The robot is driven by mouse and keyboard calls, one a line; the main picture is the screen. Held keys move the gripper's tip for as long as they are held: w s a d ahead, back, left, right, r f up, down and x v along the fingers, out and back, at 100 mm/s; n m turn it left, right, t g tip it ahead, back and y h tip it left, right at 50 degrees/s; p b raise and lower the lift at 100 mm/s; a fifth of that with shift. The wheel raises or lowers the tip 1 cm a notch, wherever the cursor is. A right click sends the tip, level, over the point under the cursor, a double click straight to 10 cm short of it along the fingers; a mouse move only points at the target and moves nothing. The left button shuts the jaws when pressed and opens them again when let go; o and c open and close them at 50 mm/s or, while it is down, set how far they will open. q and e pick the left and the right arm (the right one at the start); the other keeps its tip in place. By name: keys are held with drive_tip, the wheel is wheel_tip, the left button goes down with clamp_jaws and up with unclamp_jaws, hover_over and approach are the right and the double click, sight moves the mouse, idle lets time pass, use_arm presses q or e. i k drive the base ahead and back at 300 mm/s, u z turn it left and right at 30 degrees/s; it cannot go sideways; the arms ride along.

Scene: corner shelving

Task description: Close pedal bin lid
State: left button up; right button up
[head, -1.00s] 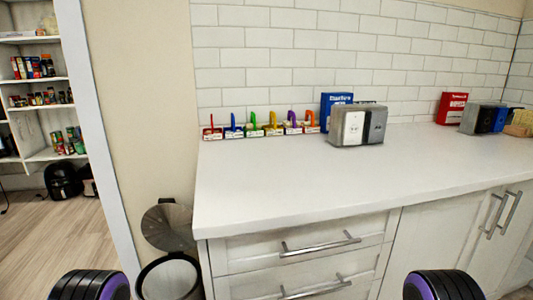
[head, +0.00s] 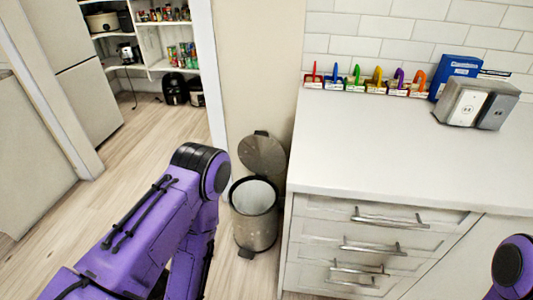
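The pedal bin (head: 256,228) is a small round metal bin on the floor, left of the counter's end. Its lid (head: 262,156) stands raised at the back, leaning toward the wall, and the pale inside of the bin shows. My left arm reaches in from the lower left, with its forearm hanging down just left of the bin; the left gripper is not visible. A part of my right arm shows at the right edge, over the drawers; its gripper is out of view.
The white counter (head: 400,150) with drawers (head: 370,245) stands close to the bin's right. A grey toaster (head: 476,103) and colourful small items (head: 365,85) sit on it. Wooden floor (head: 130,150) is clear to the left, toward a doorway and pantry shelves.

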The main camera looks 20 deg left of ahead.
sight(260, 153)
drive_tip(key=k, duration=1)
drive_tip(key=u, duration=0.55)
drive_tip(key=i, duration=1.4)
drive_tip(key=z, duration=0.65)
